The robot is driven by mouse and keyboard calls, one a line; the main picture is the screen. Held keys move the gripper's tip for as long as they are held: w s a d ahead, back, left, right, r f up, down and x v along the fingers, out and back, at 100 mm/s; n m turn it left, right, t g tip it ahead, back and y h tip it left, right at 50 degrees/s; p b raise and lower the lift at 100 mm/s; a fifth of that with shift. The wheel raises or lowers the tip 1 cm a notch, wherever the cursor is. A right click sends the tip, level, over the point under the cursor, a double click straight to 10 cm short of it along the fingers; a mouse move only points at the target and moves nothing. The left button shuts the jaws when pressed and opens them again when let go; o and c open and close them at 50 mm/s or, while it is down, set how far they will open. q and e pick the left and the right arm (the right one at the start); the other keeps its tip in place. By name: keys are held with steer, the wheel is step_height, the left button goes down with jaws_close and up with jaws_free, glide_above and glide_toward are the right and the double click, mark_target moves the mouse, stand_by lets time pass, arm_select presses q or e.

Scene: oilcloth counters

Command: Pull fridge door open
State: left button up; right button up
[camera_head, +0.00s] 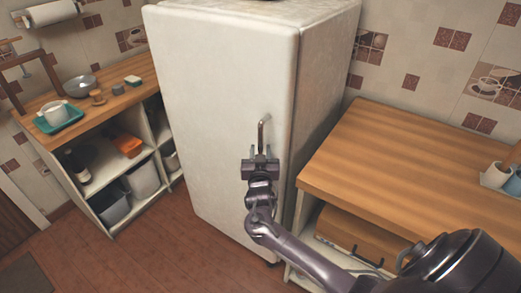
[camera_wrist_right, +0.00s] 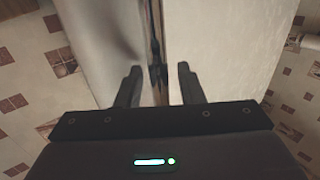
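The white fridge (camera_head: 225,90) stands in the middle of the head view, and its door looks shut. A slim metal handle (camera_head: 263,132) runs upright near the right edge of the door. My right gripper (camera_head: 261,156) is at the lower part of this handle and hides some of it. In the right wrist view, the two fingers of my right gripper (camera_wrist_right: 158,85) are apart, with a narrow dark upright part, seemingly the handle (camera_wrist_right: 155,72), between them. There is clear space beside it, so the fingers do not look closed on it. My left gripper is not in view.
A wooden counter (camera_head: 410,165) stands close to the right of the fridge, and my right arm reaches past its front. A counter with shelves (camera_head: 95,97) stands at the left, holding a teal tray (camera_head: 60,126) and a bowl (camera_head: 80,87). The floor (camera_head: 165,245) before the fridge is clear.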

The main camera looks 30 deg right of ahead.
steer(key=shift+d, duration=0.1)
jaws_close()
stand_by(0.4)
